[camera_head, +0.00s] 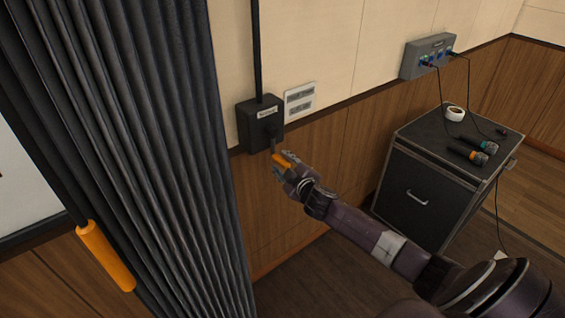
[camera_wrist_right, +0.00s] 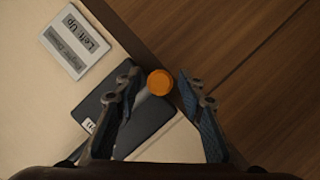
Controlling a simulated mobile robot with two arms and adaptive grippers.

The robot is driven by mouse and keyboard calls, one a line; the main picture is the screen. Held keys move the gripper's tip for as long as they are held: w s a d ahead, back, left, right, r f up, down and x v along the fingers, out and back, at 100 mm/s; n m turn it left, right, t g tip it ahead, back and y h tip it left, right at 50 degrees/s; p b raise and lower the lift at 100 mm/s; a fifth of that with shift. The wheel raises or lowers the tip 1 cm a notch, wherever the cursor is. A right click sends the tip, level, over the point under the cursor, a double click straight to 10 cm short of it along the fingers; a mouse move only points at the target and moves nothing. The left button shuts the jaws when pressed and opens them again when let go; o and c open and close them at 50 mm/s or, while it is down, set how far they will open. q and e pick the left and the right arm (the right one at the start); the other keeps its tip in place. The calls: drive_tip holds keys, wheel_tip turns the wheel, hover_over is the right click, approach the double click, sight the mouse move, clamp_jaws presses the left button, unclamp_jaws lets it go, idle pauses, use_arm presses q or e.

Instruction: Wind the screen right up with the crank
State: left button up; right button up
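The crank's black box (camera_head: 246,125) is on the wall right of the curtain, with a small label. Its crank arm hangs down to an orange handle (camera_head: 282,161). My right gripper (camera_head: 284,166) is at this handle. In the right wrist view the round orange handle end (camera_wrist_right: 160,82) lies between the two fingers (camera_wrist_right: 160,95). A gap shows on either side, so the fingers look open around it; contact is not visible. Part of a white screen (camera_head: 22,190) with a dark border shows at the left edge, mostly hidden by the curtain. My left gripper is out of view.
A grey pleated curtain (camera_head: 150,130) hangs left of the crank. An orange grip on a dark rod (camera_head: 105,255) is at its left. A sign reading "Left Up" (camera_wrist_right: 75,40) is beside the box. A black case (camera_head: 415,195) and wall panel (camera_head: 428,55) stand right.

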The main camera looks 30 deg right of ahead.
drive_tip(key=shift+w+f, duration=0.1)
drive_tip(key=shift+w, duration=0.1)
clamp_jaws()
idle(0.4)
